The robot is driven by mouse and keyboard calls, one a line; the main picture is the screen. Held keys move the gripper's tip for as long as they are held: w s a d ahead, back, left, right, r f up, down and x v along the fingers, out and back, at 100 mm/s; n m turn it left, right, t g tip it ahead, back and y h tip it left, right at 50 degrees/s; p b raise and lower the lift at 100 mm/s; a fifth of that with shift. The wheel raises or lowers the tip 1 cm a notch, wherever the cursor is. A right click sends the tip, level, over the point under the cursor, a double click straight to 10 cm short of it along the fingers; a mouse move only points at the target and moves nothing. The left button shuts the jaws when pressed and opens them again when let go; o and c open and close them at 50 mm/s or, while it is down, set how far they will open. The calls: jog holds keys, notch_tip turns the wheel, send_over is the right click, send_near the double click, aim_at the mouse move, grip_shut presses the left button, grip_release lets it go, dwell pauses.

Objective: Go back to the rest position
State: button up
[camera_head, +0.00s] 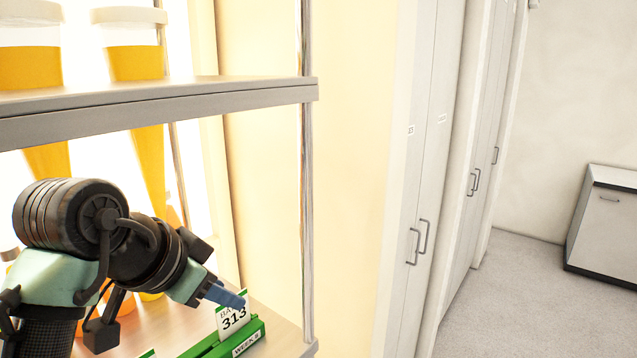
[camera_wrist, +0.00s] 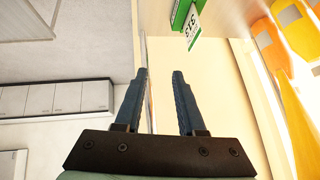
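My gripper (camera_head: 224,296) is over the lower shelf board, at its right end, in the head view. In the wrist view my gripper (camera_wrist: 160,75) shows two blue fingers, apart, with nothing between them. The card also shows in the wrist view (camera_wrist: 192,27), upside down with the green holder (camera_wrist: 181,12). I cannot tell in the head view whether a fingertip touches the card.
An upper shelf board (camera_head: 230,96) with orange juice containers (camera_head: 135,62) is above my arm. A thin metal post (camera_head: 307,200) stands at the shelf's right end. Tall white cabinets (camera_head: 425,190) and a low cabinet (camera_head: 605,230) stand to the right, with open carpet (camera_head: 510,290) between.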

jog(key=w+d+r+t+h+b, duration=0.1)
jog(key=w+d+r+t, duration=0.35)
jog(key=d, duration=0.25)
jog(key=s+d+r+n+t+b, duration=0.2)
jog(key=d+r+t, duration=0.4)
jog(key=r, duration=0.3)
jog(key=s+r+n+t+y+b, duration=0.1)
jog(key=s+r+n+t+y, duration=0.1)
jog(key=s+r+t, duration=0.3)
jog(key=s+r+n+t+y, duration=0.1)
jog(key=s+r+n+t, duration=0.2)
jog(key=s, duration=0.9)
notch_tip(320, 180, up, 4)
jog(key=shift+f+t+y+b, duration=0.25)
jog(key=shift+t+y+b, duration=0.15)
jog(key=shift+t, duration=0.45)
jog(key=shift+w, duration=0.1)
